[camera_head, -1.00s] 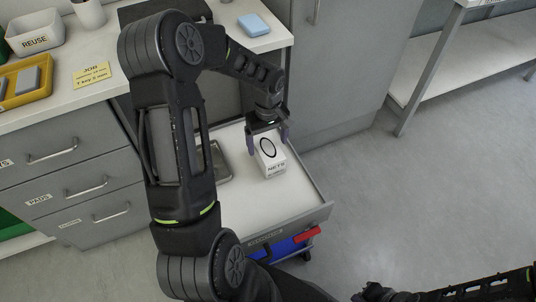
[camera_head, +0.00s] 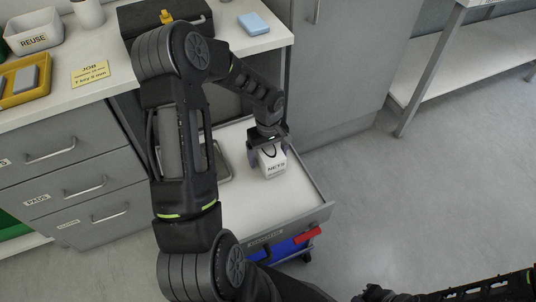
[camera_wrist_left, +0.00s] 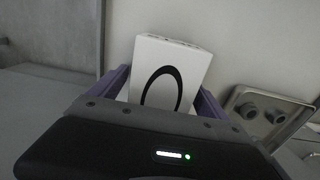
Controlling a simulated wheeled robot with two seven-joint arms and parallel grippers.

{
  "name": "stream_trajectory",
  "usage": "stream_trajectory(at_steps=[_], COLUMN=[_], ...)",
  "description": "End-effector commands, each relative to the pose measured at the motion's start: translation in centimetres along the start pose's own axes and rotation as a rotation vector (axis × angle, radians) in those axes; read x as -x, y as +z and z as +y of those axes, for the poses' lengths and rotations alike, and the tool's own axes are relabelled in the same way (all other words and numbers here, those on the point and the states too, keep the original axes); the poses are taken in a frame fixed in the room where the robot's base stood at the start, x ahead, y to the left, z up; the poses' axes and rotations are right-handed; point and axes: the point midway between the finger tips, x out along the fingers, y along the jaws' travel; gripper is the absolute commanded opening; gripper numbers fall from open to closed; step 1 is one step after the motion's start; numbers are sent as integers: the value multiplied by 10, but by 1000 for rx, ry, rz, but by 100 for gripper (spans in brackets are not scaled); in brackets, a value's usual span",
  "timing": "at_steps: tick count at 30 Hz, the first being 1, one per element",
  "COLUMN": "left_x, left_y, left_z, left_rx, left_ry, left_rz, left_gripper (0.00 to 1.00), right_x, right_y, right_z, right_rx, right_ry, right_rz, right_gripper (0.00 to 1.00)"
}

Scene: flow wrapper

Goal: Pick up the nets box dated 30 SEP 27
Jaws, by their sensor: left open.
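The white nets box (camera_head: 273,162), marked NETS with a black ring, stands in the open drawer (camera_head: 262,207). Its date is too small to read. My left gripper (camera_head: 267,153) is right over the box, fingers pointing down on either side of it. In the left wrist view the box (camera_wrist_left: 168,72) stands between the two purple fingers (camera_wrist_left: 160,88), which are open; whether they touch it I cannot tell. My right gripper is not seen; only part of my right arm shows at the bottom right.
A metal tray (camera_head: 222,165) lies in the drawer left of the box; in the left wrist view the tray (camera_wrist_left: 232,104) holds grey round parts. The worktop above carries a REUSE bin (camera_head: 34,32), a yellow tray (camera_head: 8,98) and a blue block (camera_head: 253,24). Floor to the right is clear.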

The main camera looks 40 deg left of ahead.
Motion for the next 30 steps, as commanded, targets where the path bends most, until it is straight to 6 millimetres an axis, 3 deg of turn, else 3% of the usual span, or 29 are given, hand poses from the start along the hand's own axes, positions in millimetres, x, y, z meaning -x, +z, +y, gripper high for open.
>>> stream_trajectory(at_steps=[14, 30], left_x=[1, 1], left_y=[0, 0], left_z=[0, 0], left_rx=[0, 0], left_ry=[0, 0], left_rz=[0, 0], left_gripper=[87, 43], right_x=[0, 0], right_y=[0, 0], right_z=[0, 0], right_rx=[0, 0], right_ry=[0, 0], right_rz=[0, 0], right_gripper=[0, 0])
